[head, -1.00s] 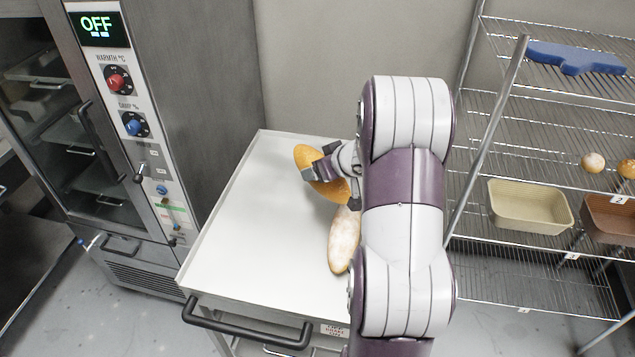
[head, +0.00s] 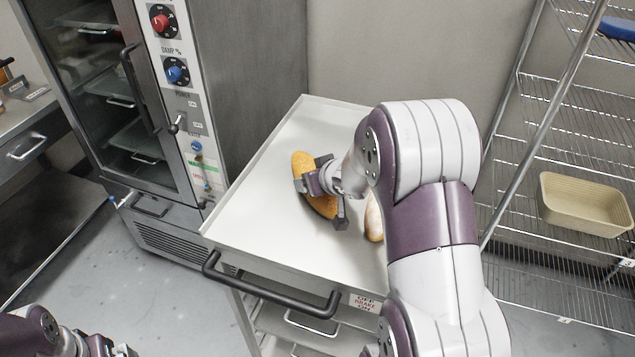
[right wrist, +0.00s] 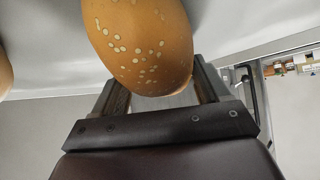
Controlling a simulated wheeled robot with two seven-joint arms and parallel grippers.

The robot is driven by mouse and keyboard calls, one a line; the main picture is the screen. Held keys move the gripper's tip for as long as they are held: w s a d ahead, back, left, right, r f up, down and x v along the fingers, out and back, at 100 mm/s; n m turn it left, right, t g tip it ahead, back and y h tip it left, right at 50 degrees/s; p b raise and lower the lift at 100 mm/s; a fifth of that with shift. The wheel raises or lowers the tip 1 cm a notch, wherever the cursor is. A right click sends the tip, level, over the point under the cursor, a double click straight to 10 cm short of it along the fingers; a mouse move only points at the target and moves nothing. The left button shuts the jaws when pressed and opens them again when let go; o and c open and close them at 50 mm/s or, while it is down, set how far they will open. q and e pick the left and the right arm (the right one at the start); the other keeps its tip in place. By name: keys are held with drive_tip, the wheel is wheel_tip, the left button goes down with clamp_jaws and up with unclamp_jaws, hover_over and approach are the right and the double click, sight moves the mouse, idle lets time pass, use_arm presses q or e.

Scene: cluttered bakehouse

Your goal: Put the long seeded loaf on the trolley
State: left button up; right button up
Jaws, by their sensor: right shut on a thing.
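The long seeded loaf (head: 325,206), golden brown, is over the white top of the trolley (head: 262,205); I cannot tell whether it touches the top. My right gripper (head: 322,196) is shut on it across the middle, hiding part of it. In the right wrist view the loaf (right wrist: 140,45) shows pale seeds and sits between the fingers of the right gripper (right wrist: 163,92). My left gripper (head: 112,348) shows only partly at the bottom left edge, away from the trolley; its fingers are unclear.
A pale floury loaf (head: 374,222) lies on the trolley just right of the seeded loaf, partly hidden by my right arm. A steel oven cabinet (head: 245,90) stands left of the trolley. A wire rack with a beige basket (head: 585,203) stands right. The trolley's left side is clear.

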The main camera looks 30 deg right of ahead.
drive_tip(key=shift+f, duration=0.2)
drive_tip(key=o, duration=0.8)
drive_tip(key=shift+r, duration=0.1)
